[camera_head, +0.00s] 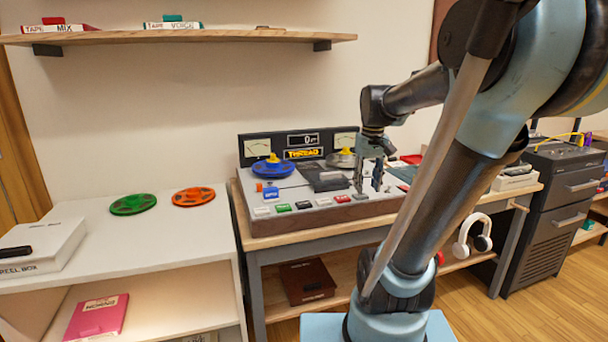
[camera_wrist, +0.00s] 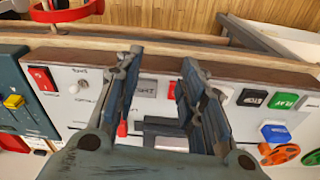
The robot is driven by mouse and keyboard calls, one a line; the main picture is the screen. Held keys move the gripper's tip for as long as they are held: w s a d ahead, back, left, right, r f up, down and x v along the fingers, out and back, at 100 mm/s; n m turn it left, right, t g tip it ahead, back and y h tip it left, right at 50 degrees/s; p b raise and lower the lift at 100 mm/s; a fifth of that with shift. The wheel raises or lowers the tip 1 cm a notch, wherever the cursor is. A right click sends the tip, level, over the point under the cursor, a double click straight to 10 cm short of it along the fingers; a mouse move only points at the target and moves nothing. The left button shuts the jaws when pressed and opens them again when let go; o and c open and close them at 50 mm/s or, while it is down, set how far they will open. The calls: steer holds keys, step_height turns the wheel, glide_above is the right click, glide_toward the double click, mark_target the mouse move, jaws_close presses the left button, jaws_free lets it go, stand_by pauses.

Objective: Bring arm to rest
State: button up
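My gripper (camera_head: 367,178) hangs pointing down above the front right part of the tape machine (camera_head: 330,215). In the wrist view my gripper (camera_wrist: 162,62) is open, with its two fingers apart and nothing held between them. The fingers are over the row of buttons near the machine's front edge; I cannot tell whether they touch it. My arm is bent, reaching from the right over the machine. A blue reel (camera_head: 272,169) with a yellow knob sits on the machine's left side. A lit sign (camera_head: 302,153) reads THREAD.
A white shelf unit on the left bears a green reel (camera_head: 133,204), an orange reel (camera_head: 194,196) and a reel box (camera_head: 40,248). A wall shelf (camera_head: 180,37) holds tape boxes. White headphones (camera_head: 473,235) hang at the bench's right, near a dark cabinet (camera_head: 560,200).

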steer(key=s+f+m+t, duration=0.1)
steer(key=s+f, duration=1.3)
steer(key=shift+s+a+f+m, duration=0.2)
steer(key=shift+s+m, duration=0.1)
steer(key=shift+m, duration=0.1)
steer(key=shift+w+f, duration=0.2)
steer(key=shift+w, duration=0.25)
